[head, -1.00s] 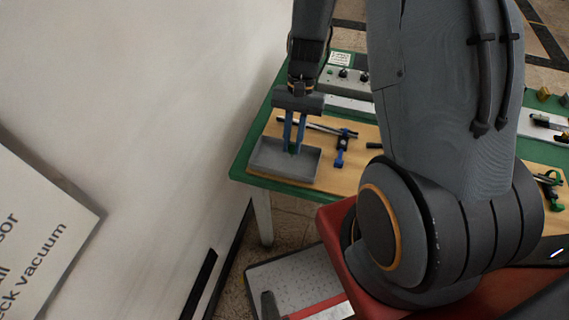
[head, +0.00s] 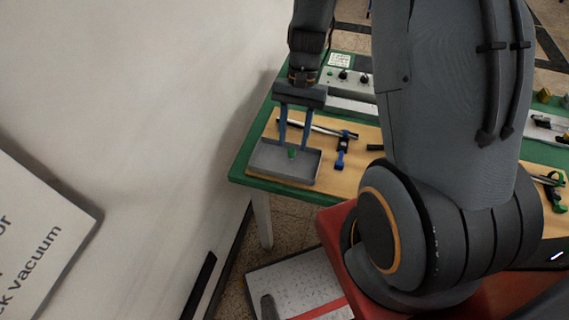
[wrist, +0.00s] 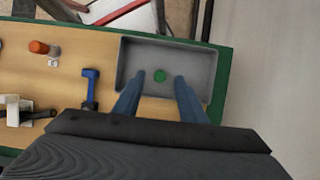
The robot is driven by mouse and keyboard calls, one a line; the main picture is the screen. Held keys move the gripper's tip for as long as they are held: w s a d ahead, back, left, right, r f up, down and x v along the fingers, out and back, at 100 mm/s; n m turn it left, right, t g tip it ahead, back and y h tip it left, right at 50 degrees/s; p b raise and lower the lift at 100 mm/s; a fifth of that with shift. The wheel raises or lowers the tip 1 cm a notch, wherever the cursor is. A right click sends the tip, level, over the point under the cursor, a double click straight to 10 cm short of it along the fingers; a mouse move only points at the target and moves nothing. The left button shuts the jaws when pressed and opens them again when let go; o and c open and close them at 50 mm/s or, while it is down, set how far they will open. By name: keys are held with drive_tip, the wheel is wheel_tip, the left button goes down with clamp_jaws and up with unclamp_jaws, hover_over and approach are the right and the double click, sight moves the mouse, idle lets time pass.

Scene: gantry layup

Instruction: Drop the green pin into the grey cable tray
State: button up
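The grey cable tray (head: 268,169) sits at the left end of the table, and it also shows in the wrist view (wrist: 203,60). The green pin (head: 292,153) is in the tray, seen as a green round end in the wrist view (wrist: 159,76). It looks upright in the head view. My gripper (head: 294,148) is above the tray with its two blue fingers spread apart. In the wrist view the fingertips (wrist: 157,80) stand on either side of the pin, with gaps between. Nothing is held.
A blue-handled clamp (head: 341,151) lies on the wooden board (head: 352,183) right of the tray. A metal rod lies behind the tray. A control box (head: 345,78) stands at the back. The white wall is close on the left.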

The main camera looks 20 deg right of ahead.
drive_tip(key=b+v, duration=0.1)
drive_tip(key=v, duration=0.4)
drive_tip(key=shift+r, duration=0.25)
drive_tip(key=s+a+r+n+t+h+b, duration=0.2)
drive_tip(key=s+r+n+t, duration=0.2)
drive_tip(key=n, duration=0.3)
drive_tip(key=shift+s+r+t+h+b, duration=0.25)
drive_tip(key=shift+t+h+b, duration=0.15)
drive_tip(key=shift+t, duration=0.2)
idle(0.7)
